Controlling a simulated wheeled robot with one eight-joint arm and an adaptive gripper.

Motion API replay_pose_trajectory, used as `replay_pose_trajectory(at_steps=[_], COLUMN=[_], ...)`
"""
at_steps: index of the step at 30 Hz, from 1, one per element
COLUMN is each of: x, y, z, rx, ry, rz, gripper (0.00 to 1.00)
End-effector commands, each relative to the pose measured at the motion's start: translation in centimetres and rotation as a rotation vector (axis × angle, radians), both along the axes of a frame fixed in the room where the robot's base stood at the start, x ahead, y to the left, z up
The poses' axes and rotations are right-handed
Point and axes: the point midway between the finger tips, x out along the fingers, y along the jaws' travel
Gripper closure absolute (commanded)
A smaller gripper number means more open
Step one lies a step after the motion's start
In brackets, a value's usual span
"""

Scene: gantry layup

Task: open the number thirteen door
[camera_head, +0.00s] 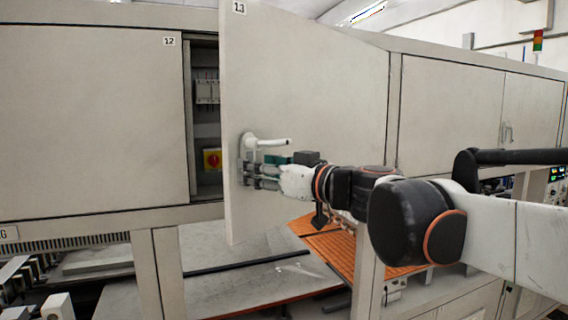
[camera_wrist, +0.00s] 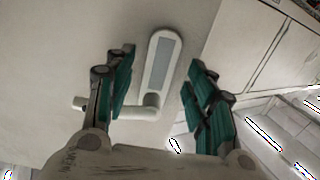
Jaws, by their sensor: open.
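The number thirteen door (camera_head: 310,85) is a pale grey panel with a "13" label at its top left corner. It stands swung outward from the cabinet, with a dark gap at its left edge. Its white handle (camera_head: 265,142) is near that edge; in the wrist view the handle's plate and bent lever (camera_wrist: 150,90) show close up. My gripper (camera_head: 250,174) is at the door's front, just below the lever. In the wrist view my gripper (camera_wrist: 160,85) has its green fingers apart, one on each side of the handle. I cannot tell whether a finger touches it.
The door labelled 12 (camera_head: 95,120) is shut at the left. Inside the gap are electrical parts and a red and yellow switch (camera_head: 212,159). More closed doors (camera_head: 480,110) stand at the right. An orange slatted panel (camera_head: 330,245) lies below.

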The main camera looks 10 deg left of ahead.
Motion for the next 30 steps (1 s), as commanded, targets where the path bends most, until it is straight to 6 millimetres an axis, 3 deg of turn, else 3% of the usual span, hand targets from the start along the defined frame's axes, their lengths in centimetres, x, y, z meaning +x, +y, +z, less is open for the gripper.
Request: replay_pose_trajectory(at_steps=[6,15,22,30], x=[0.9,1.1,1.1,0.8], y=[1.5,1.6,1.6,1.1], z=[0.0,-0.1,0.0,0.0], rx=[0.000,0.000,0.000,0.000], ry=[0.000,0.000,0.000,0.000], rz=[0.000,0.000,0.000,0.007], gripper=[0.50,0.50,1.00,1.00])
